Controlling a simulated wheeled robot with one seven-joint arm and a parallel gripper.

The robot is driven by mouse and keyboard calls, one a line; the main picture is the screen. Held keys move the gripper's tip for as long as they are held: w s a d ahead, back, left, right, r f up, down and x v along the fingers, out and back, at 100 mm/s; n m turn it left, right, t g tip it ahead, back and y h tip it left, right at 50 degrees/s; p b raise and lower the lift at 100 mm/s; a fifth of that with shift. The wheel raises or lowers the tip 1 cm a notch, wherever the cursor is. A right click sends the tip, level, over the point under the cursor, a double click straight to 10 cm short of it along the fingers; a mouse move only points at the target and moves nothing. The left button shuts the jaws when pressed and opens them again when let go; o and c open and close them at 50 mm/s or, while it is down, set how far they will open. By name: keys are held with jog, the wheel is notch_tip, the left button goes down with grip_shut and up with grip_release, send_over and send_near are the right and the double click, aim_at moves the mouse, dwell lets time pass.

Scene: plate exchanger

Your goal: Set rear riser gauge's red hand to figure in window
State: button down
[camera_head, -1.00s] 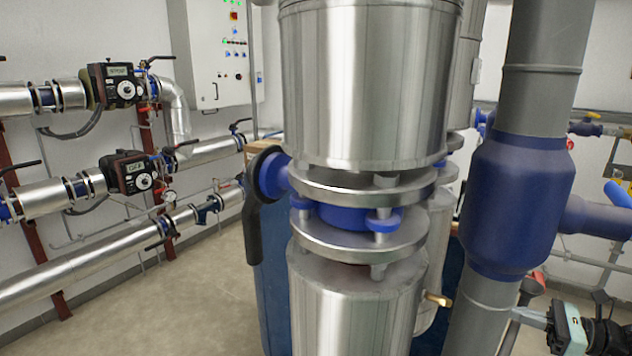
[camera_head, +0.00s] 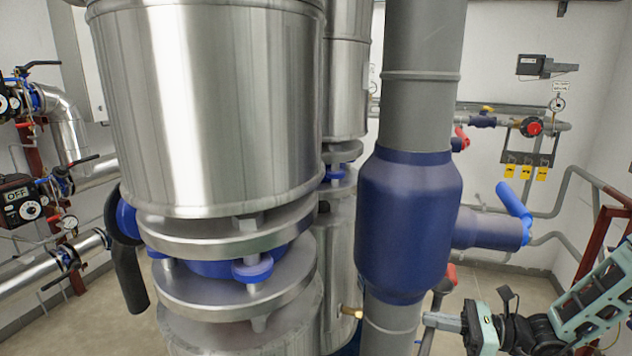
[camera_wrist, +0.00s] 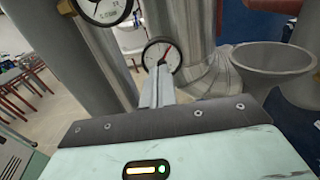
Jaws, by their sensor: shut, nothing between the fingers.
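In the wrist view a small round gauge (camera_wrist: 162,54) with a white face, dark rim and red hand stands close beyond my gripper (camera_wrist: 158,72), in front of a silvery riser. The red hand points up and right. The fingers are shut and empty, and their tips overlap the lower part of the dial; I cannot tell whether they touch it. A larger gauge (camera_wrist: 103,7) is cut off by the top edge, with lettering too blurred to read. I cannot tell which gauge is the rear riser's. In the head view my gripper (camera_head: 432,319) is at the lower right, beside the grey pipe.
A big silver flanged column (camera_head: 215,110) and a grey pipe with a blue body (camera_head: 408,225) fill the middle of the head view. A blue-handled branch (camera_head: 490,230) sticks out right. A wall gauge (camera_head: 558,104) hangs behind. A flared grey cone (camera_wrist: 270,65) stands right in the wrist view.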

jog(key=x, duration=0.6)
jog(key=shift+a, duration=0.35)
jog(key=shift+f+b, duration=0.3)
jog(key=shift+b, duration=0.05)
jog(key=shift+s+f+p, duration=0.1)
jog(key=shift+p, duration=0.55)
dwell(0.7)
jog(key=shift+r+p+v, duration=0.2)
jog(key=shift+p+v, duration=0.05)
jog(key=shift+v, duration=0.75)
jog(key=shift+r+p+v, duration=0.15)
jog(key=shift+p+v, duration=0.15)
jog(key=shift+v, duration=0.7)
jog(key=shift+r+p+v, duration=0.2)
jog(key=shift+p+v, duration=0.05)
jog(key=shift+v, duration=0.75)
